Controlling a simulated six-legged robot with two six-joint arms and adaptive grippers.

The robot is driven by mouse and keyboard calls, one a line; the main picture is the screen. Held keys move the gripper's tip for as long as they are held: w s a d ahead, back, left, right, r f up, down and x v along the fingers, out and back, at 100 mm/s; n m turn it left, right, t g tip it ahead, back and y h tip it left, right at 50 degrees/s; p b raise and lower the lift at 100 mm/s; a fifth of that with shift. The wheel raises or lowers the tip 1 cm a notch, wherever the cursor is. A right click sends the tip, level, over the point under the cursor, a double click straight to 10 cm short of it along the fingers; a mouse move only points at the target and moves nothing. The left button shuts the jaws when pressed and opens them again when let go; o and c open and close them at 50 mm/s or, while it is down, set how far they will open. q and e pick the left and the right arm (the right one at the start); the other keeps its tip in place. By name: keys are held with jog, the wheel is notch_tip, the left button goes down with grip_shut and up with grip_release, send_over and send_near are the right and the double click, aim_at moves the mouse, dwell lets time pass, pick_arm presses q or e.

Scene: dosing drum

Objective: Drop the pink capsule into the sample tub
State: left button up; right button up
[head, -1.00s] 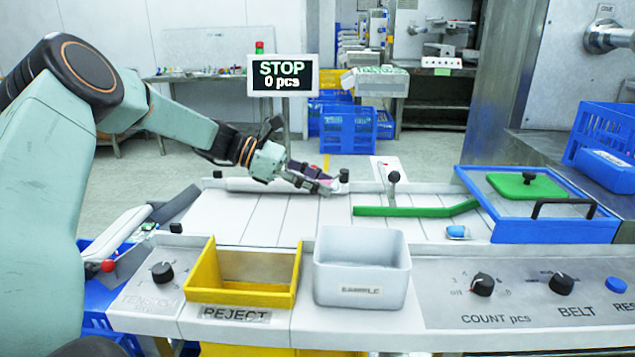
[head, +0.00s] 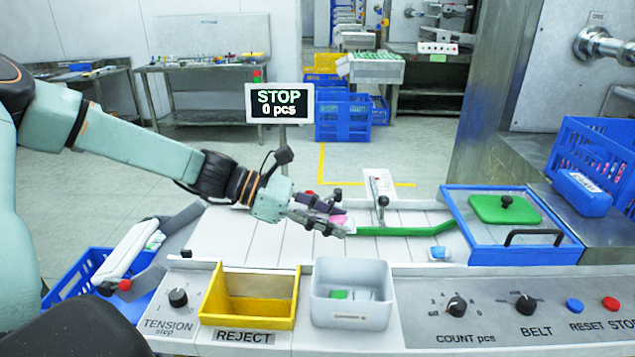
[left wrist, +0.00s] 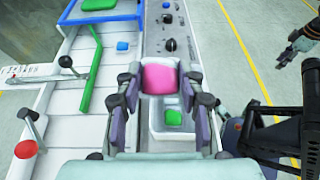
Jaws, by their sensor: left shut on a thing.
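My left gripper (head: 335,222) is shut on the pink capsule (head: 340,219). In the left wrist view the pink capsule (left wrist: 160,79) sits between the two fingers. The sample tub (head: 328,310) is a pale grey open box on the front ledge, nearer to me than the gripper. The tub also shows below the capsule in the left wrist view (left wrist: 172,136). My right gripper (left wrist: 300,42) shows small at the upper right there.
A yellow reject bin (head: 247,311) stands left of the tub. A blue capsule (head: 438,253) lies on the belt, right of the gripper. The green rail (head: 405,231) and a black-knobbed lever (head: 382,201) stand close to the gripper. Control knobs (head: 456,307) are right of the tub.

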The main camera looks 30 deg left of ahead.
pick_arm(q)
jog(key=f+b, duration=0.2)
jog(key=s+d+f+b, duration=0.1)
jog(key=f+b, duration=0.1)
jog(key=f, duration=0.1)
jog(key=d+f+b, duration=0.1)
jog(key=f+b, duration=0.1)
jog(key=f, duration=0.1)
jog(key=shift+s+f, duration=0.2)
jog(key=shift+s, duration=0.05)
jog(key=shift+s+d+f+b, duration=0.1)
jog(key=shift+f+b, duration=0.15)
jog(key=shift+b, duration=0.15)
jog(key=o, duration=1)
jog(key=shift+c, duration=0.2)
jog(key=shift+r, duration=0.1)
